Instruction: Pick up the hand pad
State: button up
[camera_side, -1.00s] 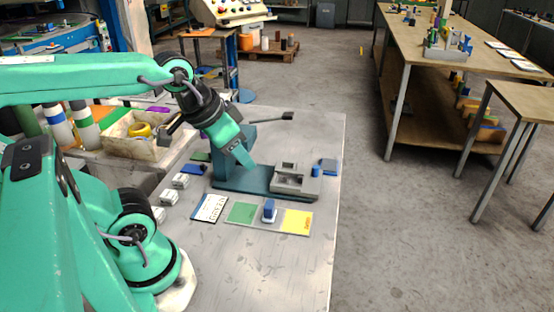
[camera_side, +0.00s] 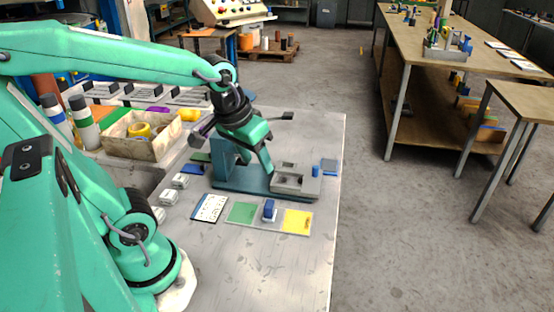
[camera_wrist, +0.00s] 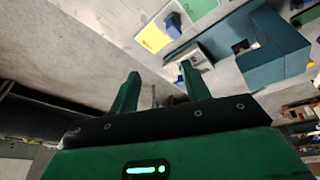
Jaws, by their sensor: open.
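Which item is the hand pad is not certain. A small blue block on a pale base (camera_side: 269,210) stands on the board between the green and yellow squares; it also shows in the wrist view (camera_wrist: 173,24). A flat blue piece (camera_side: 329,166) lies right of the press. My gripper (camera_side: 267,168) is in the air around the press, near its grey bed, behind the blue block in the side view. In the wrist view, my gripper's two fingers (camera_wrist: 160,88) are apart with nothing between them.
The teal press (camera_side: 228,165) with its grey bed (camera_side: 296,181) stands close to my gripper. A small blue cylinder (camera_side: 316,171) stands by the bed. A white card (camera_side: 209,208) lies left of the board. A bin (camera_side: 140,137) is at the back left. The front of the table is clear.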

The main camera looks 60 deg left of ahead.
aim_at(269, 203)
jog(key=w+a+f+n+g, duration=0.1)
jog(key=f+n, duration=0.1)
jog(key=f, duration=0.1)
jog(key=w+a+f+n+g, duration=0.1)
jog(key=w+f, duration=0.1)
jog(key=f, duration=0.2)
jog(key=w+a+f+n+g, duration=0.1)
jog(key=w+f+n, duration=0.1)
jog(key=f, duration=0.2)
jog(key=shift+w+a+n+g, duration=0.2)
jog(key=shift+n+g, duration=0.1)
jog(key=shift+w+a+f, duration=0.1)
jog(key=shift+a+f, duration=0.05)
jog(key=shift+f, duration=0.3)
jog(key=shift+f, duration=0.1)
jog(key=shift+f, duration=1.2)
jog(key=shift+f, duration=2.55)
